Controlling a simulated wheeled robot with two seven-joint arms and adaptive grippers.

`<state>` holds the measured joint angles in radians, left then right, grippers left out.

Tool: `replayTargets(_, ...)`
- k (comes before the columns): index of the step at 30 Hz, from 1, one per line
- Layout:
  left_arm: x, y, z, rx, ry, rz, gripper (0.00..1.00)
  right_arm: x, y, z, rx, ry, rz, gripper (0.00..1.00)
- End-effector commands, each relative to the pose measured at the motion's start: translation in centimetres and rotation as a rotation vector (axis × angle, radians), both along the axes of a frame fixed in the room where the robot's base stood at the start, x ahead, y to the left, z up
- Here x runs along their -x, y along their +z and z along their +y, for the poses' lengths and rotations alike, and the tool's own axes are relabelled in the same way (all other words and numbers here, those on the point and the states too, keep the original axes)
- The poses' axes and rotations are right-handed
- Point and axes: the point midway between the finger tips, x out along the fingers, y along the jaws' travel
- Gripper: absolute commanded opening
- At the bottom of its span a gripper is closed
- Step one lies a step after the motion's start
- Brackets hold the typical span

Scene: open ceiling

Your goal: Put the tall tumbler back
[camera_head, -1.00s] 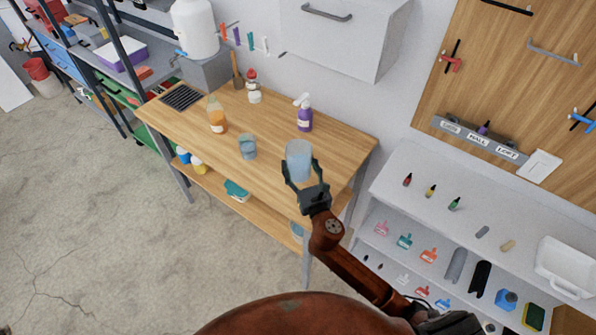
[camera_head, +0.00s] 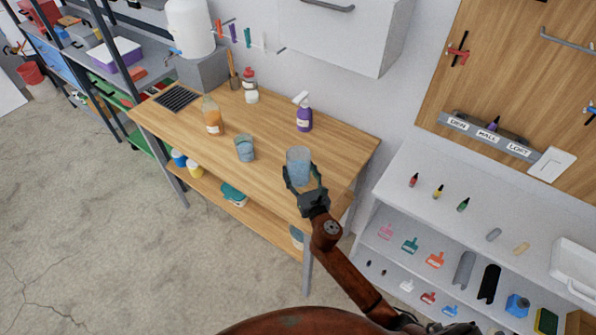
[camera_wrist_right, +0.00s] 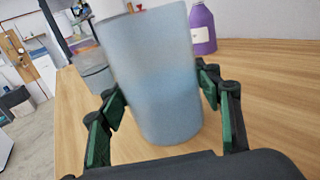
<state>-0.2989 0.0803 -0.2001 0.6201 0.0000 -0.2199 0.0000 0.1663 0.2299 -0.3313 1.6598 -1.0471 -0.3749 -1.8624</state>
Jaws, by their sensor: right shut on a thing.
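The tall tumbler (camera_head: 299,165) is a pale blue, translucent cup over the right part of the wooden workbench (camera_head: 335,150). My right gripper (camera_head: 305,181) is shut on it, with a finger on each side. In the right wrist view the tumbler (camera_wrist_right: 155,75) fills the middle, between the green-padded fingers (camera_wrist_right: 165,105), and leans slightly in the picture. I cannot tell whether its base touches the bench top. A shorter blue tumbler (camera_head: 245,149) stands on the bench to its left. My left gripper is not in view.
A purple spray bottle (camera_head: 304,116) stands just behind the tumbler. An orange bottle (camera_head: 212,115) and a red-capped bottle (camera_head: 250,87) stand farther left and back. A white shelf unit (camera_head: 400,170) with small bottles is at the right. Bench top between them is bare.

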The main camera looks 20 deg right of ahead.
Motion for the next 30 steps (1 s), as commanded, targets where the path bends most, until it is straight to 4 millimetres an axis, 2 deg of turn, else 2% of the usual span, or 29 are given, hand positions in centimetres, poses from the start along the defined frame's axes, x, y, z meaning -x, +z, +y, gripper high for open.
replayTargets(7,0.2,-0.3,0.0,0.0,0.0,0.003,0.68,0.0,-0.3,0.0,0.0,0.0,-0.002,0.17)
replayTargets(8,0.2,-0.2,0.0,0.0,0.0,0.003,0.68,0.0,-0.3,0.0,-0.001,0.0,0.0,0.6)
replayTargets(14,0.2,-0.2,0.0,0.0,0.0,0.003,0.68,0.0,-0.2,0.0,0.0,0.0,0.0,0.74)
replayTargets(25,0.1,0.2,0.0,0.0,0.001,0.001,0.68,0.0,0.3,0.0,0.0,-0.001,-0.001,0.76)
replayTargets(30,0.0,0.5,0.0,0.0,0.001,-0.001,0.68,2.4,0.1,-0.2,0.001,-0.002,0.002,0.76)
